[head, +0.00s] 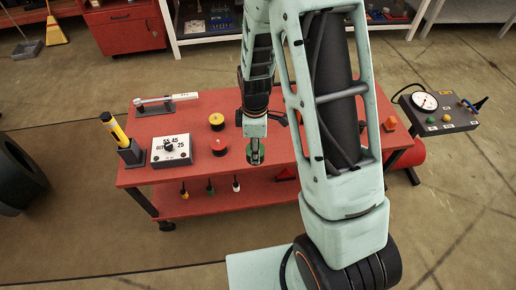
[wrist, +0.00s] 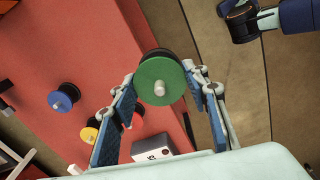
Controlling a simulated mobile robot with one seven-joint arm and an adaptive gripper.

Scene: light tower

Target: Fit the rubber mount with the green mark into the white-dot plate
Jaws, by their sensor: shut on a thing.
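The rubber mount with the green mark (wrist: 157,75) is a black round body with a green disc face and a pale stud at its centre. My gripper (wrist: 164,90) is shut on it, one finger on each side. In the head view the green mount (head: 256,154) hangs in my gripper (head: 255,146) at the front edge of the red table (head: 275,145); I cannot tell its height. I cannot make out the white-dot plate in either view; my arm hides part of the table's right side.
Yellow (head: 216,120) and red (head: 218,144) mounts stand left of my gripper. A blue one (wrist: 63,97) shows in the wrist view. A white dial box (head: 171,151), a yellow-black tool (head: 116,130) and a wrench (head: 153,101) occupy the table's left. A gauge box (head: 440,112) stands right.

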